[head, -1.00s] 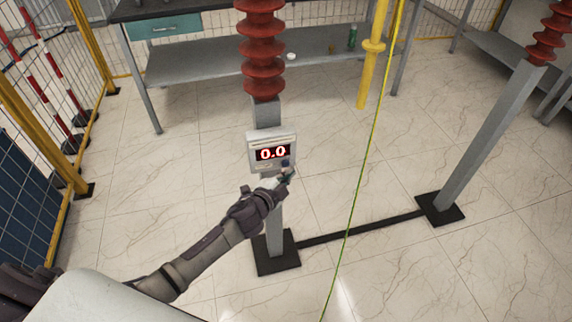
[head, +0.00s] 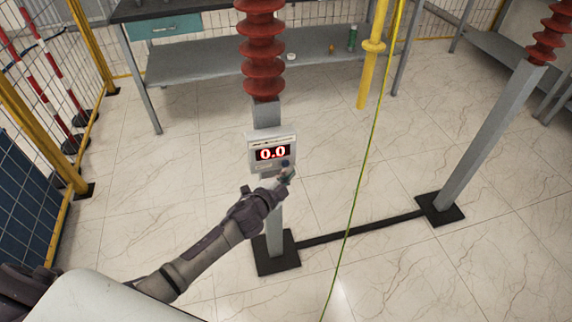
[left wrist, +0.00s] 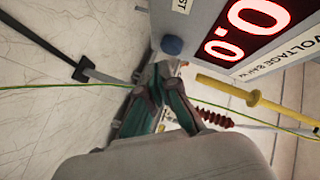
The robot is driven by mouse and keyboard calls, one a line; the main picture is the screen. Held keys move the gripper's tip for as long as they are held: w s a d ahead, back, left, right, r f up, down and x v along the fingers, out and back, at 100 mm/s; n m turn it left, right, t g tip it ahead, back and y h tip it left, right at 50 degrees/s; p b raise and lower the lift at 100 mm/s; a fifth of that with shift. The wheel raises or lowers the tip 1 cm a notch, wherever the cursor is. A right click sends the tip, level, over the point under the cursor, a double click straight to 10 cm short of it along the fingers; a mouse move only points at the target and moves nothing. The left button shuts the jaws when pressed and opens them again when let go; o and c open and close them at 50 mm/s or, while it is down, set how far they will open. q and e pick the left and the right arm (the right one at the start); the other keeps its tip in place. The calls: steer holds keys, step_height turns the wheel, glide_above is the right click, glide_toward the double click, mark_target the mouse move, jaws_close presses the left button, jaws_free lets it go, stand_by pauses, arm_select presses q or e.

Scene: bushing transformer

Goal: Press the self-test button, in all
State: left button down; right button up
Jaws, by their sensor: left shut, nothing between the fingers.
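The grey meter box (head: 259,167) is mounted on a grey post and its red display reads 0.0. A dark blue round button (head: 285,163) shows at the lower right of its front; it also shows in the left wrist view (left wrist: 172,45), left of the red digits. My left gripper (head: 286,174) is shut and empty, just below the button. In the left wrist view its fingertips (left wrist: 165,70) are close below the button; I cannot tell whether they touch it. My right gripper is not in view.
A red ribbed insulator (head: 263,50) rises above the box. A green-yellow cable (head: 362,170) hangs to the right, near a yellow pole (head: 370,70). A grey workbench (head: 190,66) stands behind, a yellow-framed fence at left. The floor at right front is clear.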

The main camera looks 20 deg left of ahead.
arm_select(q)
steer(key=shift+w, duration=0.1)
steer(key=shift+w+a, duration=0.25)
stand_by(0.3)
steer(key=shift+w+a, duration=0.25)
steer(key=shift+w, duration=0.15)
stand_by(0.9)
steer(key=shift+s, duration=0.1)
steer(key=shift+s+d, duration=0.5)
steer(key=shift+s, duration=0.15)
steer(key=shift+s+d+p, duration=0.25)
steer(key=shift+s+d, duration=0.45)
steer(key=shift+s, duration=0.35)
steer(key=shift+s+d+p, duration=0.2)
steer(key=shift+s+d, duration=0.5)
steer(key=shift+s, duration=0.35)
